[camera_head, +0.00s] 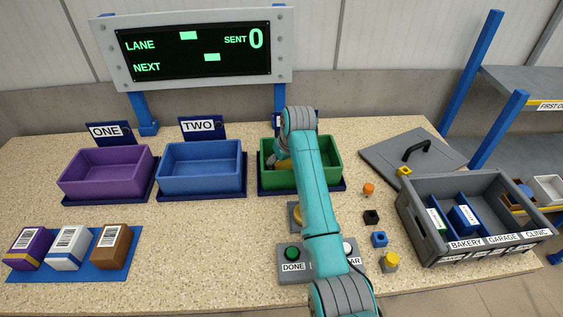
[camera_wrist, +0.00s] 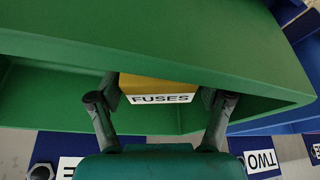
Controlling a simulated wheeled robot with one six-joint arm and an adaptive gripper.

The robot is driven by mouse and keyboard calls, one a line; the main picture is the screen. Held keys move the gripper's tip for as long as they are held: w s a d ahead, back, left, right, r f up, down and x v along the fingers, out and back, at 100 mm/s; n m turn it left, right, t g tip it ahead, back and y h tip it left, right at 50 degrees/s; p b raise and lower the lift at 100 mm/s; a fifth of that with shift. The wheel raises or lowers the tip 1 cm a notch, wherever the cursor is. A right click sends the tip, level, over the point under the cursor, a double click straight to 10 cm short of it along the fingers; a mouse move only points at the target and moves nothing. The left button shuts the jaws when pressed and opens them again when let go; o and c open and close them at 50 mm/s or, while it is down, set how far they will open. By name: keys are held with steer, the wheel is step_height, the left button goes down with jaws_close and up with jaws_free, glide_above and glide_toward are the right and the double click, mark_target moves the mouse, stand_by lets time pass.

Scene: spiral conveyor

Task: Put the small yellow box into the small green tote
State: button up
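The small green tote (camera_head: 330,160) stands on the table, rightmost in a row of three totes. In the wrist view its green wall (camera_wrist: 170,35) fills much of the picture. The small yellow box (camera_wrist: 160,88), labelled FUSES, is between the two fingers of my gripper (camera_wrist: 161,94), whose pads appear to press its sides. The box is at the tote's opening, inside its walls. I cannot tell whether the box touches the tote floor.
A purple tote (camera_head: 70,187) and a blue tote (camera_head: 172,185) stand to the left. Packages lie on a blue mat (camera_head: 20,275) at front left. A grey divided crate (camera_head: 415,222), small coloured pieces, a lid (camera_head: 380,158) and a DONE button (camera_head: 292,253) are on the right.

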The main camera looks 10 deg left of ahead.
steer(key=v, duration=1.2)
stand_by(0.4)
